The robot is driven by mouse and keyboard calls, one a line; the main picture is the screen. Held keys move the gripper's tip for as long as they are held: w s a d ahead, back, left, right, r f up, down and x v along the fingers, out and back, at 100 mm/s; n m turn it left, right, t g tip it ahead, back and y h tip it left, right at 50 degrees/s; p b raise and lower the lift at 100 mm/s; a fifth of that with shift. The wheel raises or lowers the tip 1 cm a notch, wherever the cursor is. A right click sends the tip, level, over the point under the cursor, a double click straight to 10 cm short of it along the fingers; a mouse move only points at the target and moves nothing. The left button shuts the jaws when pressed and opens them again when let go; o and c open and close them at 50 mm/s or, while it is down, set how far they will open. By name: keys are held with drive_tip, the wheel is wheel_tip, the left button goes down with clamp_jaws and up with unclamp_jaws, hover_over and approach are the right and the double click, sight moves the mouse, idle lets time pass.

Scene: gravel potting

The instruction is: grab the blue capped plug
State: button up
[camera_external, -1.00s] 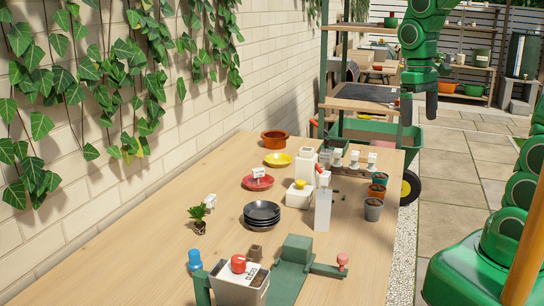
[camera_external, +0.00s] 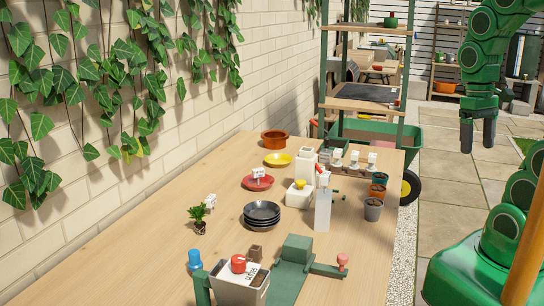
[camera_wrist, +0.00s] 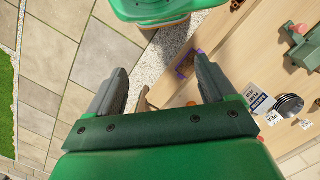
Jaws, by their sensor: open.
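The blue capped plug (camera_external: 195,260) stands upright near the front left of the wooden table in the external view, left of a grey bin with a red knob. I cannot make out the plug in the wrist view. My gripper (camera_external: 478,138) hangs fingers down over the paving at the right, well away from the table and the plug.
The table (camera_external: 150,235) holds a grey bin (camera_external: 235,290), a green press-like fixture (camera_external: 292,262), stacked black saucers (camera_external: 262,212), a tall white bottle (camera_external: 322,210) and small pots (camera_external: 373,209). An ivy-covered wall (camera_external: 130,190) borders the table's left side. Paving (camera_external: 455,210) is open at right.

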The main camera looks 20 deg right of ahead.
sight(190, 262)
drive_tip(key=c, duration=0.4)
